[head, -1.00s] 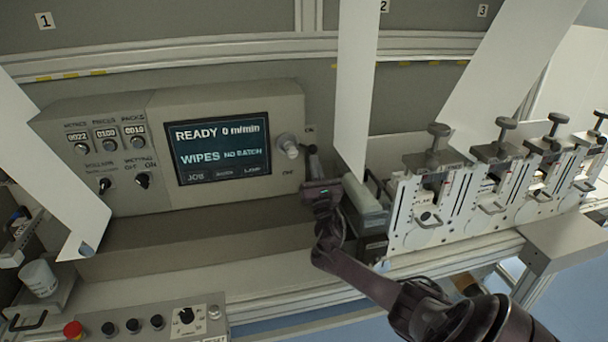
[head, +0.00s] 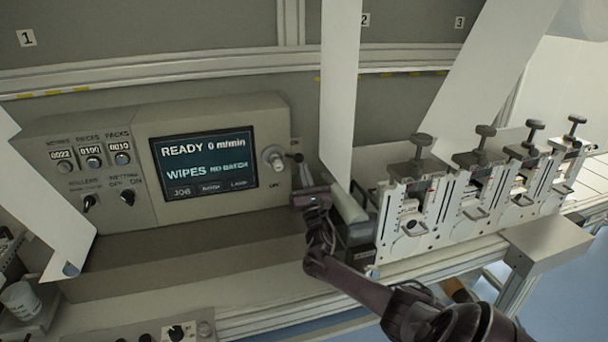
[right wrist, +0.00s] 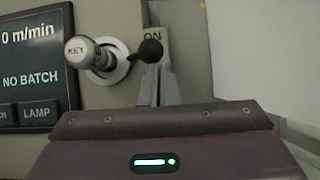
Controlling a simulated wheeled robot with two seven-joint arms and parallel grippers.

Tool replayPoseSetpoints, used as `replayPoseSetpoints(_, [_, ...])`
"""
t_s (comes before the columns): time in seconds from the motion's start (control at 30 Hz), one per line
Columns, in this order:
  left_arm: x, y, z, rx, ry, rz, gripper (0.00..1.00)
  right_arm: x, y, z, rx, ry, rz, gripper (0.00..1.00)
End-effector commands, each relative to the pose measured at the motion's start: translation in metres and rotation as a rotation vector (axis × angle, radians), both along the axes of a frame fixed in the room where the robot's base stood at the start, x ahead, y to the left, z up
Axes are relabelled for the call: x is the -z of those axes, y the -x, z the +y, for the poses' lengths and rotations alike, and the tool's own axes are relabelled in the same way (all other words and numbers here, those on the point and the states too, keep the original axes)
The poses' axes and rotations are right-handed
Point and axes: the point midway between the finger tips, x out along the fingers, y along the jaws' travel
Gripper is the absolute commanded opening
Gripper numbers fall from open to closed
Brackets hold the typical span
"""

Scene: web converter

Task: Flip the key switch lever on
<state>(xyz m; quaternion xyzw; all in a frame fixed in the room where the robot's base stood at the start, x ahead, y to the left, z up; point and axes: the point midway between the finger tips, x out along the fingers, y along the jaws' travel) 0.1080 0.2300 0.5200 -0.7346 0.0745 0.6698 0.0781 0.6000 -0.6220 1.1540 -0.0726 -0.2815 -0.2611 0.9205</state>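The key switch (head: 273,158) is on the console, right of the screen. In the right wrist view its round knob marked KEY (right wrist: 82,53) shows, and its lever ends in a black ball (right wrist: 150,51). My right gripper (head: 303,172) is just below the ball. In the right wrist view its grey fingers (right wrist: 158,74) are together, with their tips right at the ball's underside. I see nothing between them; contact is hard to tell. My left gripper is not in view.
The console screen (head: 204,162) reads READY and NO BATCH. A white web (head: 340,90) hangs just right of the switch. A row of clamp units (head: 412,215) stands further right. A ledge (head: 180,250) runs below the console.

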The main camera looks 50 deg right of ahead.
Motion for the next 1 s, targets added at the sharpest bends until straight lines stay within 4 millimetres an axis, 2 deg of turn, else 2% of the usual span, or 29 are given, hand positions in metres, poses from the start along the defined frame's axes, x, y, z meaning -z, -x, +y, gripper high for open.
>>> replayPoseSetpoints(0.07, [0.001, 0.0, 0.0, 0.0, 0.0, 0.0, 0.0, -0.001, 0.003, 0.0, 0.004, 0.004, -0.006, 0.0])
replayPoseSetpoints(0.4, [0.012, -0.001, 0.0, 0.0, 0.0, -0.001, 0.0, 0.033, 0.04, 0.025, -0.002, 0.001, 0.001, 0.0])
replayPoseSetpoints(0.53, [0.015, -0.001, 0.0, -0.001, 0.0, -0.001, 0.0, 0.041, 0.05, 0.031, 0.0, 0.001, 0.001, 0.0])
replayPoseSetpoints(1.0, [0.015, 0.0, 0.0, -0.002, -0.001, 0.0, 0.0, 0.043, 0.055, 0.035, 0.0, 0.001, -0.001, 0.0])
